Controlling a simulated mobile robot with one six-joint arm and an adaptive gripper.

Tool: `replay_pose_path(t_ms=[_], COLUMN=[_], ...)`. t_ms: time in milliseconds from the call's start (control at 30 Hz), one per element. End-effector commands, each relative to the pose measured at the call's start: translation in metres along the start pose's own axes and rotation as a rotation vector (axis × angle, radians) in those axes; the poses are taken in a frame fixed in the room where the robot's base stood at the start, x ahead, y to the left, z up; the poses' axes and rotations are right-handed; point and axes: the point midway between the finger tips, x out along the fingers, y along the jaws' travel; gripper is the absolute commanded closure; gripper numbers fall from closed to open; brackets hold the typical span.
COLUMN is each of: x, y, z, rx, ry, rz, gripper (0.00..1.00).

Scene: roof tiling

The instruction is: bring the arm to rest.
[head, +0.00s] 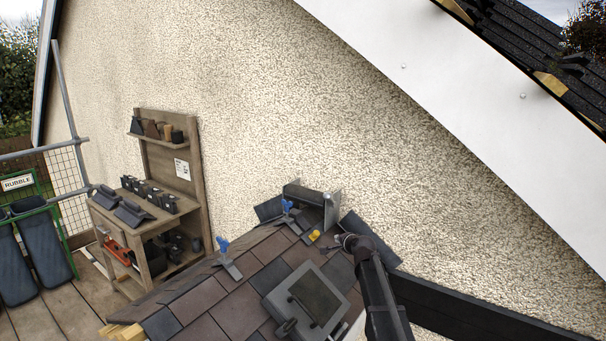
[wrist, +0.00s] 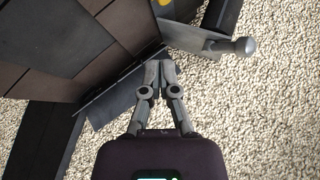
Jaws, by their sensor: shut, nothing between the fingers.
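My gripper (wrist: 159,68) is shut with its two fingertips together and nothing between them. In the head view my gripper (head: 336,243) is at the end of my dark arm, over the upper right of the small tiled roof (head: 238,310), close to the rendered wall. In the wrist view the fingers point at the edge of the dark tiles (wrist: 90,50), beside a grey metal piece (wrist: 190,38) with a rounded end. Whether the fingertips touch the tiles I cannot tell.
Two blue-handled tools (head: 223,246) (head: 287,206) and a yellow item (head: 314,236) are on the roof. A grey case (head: 306,298) lies near my arm. A wooden bench (head: 152,225) stands left. A white sloping board (head: 450,75) hangs overhead. Open wall space lies above the roof.

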Motion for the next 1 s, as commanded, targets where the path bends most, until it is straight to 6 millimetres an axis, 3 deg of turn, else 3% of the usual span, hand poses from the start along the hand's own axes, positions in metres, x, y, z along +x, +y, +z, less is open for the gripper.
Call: replay_pose_path(t_ms=[33,300,600,800,1000], x=[-0.019,-0.101,-0.217,-0.284,-0.313], y=[0.017,0.104,0.195,0.233,0.247], z=[0.015,0.07,0.108,0.119,0.121], rx=[-0.071,-0.46,-0.813,-0.954,-1.002], ry=[-0.033,-0.241,-0.521,-0.691,-0.771], rz=[0.052,0.351,0.681,0.85,0.923], gripper=[1.0,1.0,1.0,1.0,1.0])
